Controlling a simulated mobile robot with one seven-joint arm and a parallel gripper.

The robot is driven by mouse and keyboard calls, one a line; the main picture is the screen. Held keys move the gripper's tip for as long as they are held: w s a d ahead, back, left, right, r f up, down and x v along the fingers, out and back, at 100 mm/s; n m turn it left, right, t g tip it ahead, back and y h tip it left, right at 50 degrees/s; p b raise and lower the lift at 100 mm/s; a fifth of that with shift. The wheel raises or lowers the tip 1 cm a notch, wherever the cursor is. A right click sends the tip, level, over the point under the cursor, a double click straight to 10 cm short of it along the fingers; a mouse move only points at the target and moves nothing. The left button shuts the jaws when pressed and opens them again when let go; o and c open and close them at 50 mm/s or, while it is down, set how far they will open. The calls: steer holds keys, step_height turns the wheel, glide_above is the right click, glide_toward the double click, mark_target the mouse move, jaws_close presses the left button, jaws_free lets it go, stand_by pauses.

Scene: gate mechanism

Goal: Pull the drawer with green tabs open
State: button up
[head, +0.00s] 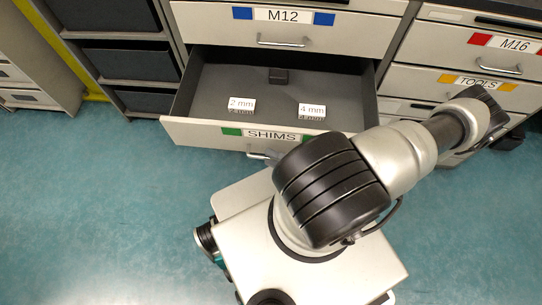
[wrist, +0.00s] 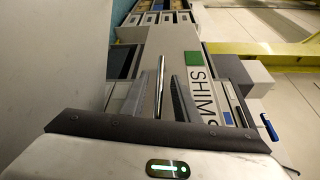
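The drawer with green tabs (head: 202,133), labelled SHIMS, is pulled out and its grey inside shows in the head view. Its front, with a green tab (wrist: 193,59) and part of the label, also shows in the wrist view. The drawer's silver handle (wrist: 159,86) stands between the two fingers of my gripper (wrist: 160,79). The fingers are apart, with a gap on each side of the bar. In the head view my arm hides my gripper and the right part of the drawer front; only the handle's left end (head: 257,156) shows.
Two labelled blocks, 2 mm (head: 241,105) and 4 mm (head: 312,110), and a dark block (head: 278,76) are in the drawer. The M12 drawer (head: 340,34) above is closed. The TOOLS drawer (head: 430,79) is on the right. Blue floor (head: 90,210) is clear at left.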

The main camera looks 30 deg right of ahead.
steer(key=v, duration=1.6)
